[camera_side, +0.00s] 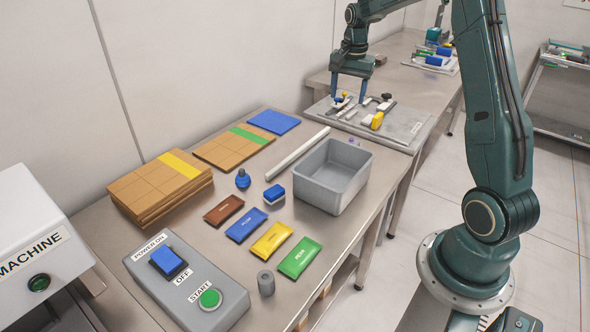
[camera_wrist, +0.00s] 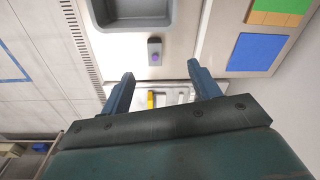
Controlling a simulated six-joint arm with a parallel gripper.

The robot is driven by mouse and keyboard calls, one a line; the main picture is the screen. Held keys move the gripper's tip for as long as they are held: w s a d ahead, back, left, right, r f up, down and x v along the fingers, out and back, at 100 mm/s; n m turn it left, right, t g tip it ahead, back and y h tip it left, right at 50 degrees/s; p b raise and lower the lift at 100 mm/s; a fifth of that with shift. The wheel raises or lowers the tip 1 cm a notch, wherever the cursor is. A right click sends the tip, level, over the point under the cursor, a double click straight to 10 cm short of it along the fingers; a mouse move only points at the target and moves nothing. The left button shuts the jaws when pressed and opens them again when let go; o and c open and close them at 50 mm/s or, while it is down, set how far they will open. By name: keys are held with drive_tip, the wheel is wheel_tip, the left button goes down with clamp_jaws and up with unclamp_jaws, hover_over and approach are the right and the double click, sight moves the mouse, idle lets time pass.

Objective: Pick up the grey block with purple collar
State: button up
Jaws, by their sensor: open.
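The grey block with purple collar (camera_wrist: 155,45) is in the upper middle of the wrist view, between the grey bin and the tray. Its purple part shows as a round spot at its lower end. In the side view only a small purple bit (camera_side: 355,141) shows behind the bin; the rest is hidden or too small to tell. My gripper (camera_side: 349,98) is open and empty, its fingers pointing down over the flat tray beyond the block. In the wrist view my gripper (camera_wrist: 160,76) has its fingers spread wide, with the block ahead, past the fingertips.
A grey bin (camera_side: 361,161) stands near the block. The flat tray (camera_side: 408,122) holds a yellow piece (camera_side: 377,121) and several small parts. Coloured packets, a blue bottle (camera_side: 243,179), stacked boxes (camera_side: 160,185) and a button panel (camera_side: 215,285) occupy the nearer table.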

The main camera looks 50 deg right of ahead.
sight(352, 140)
drive_tip(key=shift+d+f+m+g, duration=0.1)
drive_tip(key=shift+d+f+m, duration=0.35)
drive_tip(key=shift+d+f, duration=1.4)
drive_tip(key=shift+d+f+m+g, duration=0.1)
drive_tip(key=shift+d+f+m, duration=0.35)
drive_tip(key=shift+f, duration=2.85)
drive_tip(key=shift+d+f+m+g, duration=0.1)
drive_tip(key=shift+d+f+m, duration=0.65)
drive_tip(key=shift+f, duration=1.8)
drive_tip(key=shift+d+f+n, duration=0.1)
drive_tip(key=shift+d+n, duration=0.15)
drive_tip(key=shift+n, duration=0.1)
drive_tip(key=shift+f, duration=2.45)
drive_tip(key=shift+c, duration=0.2)
drive_tip(key=c, duration=1.1)
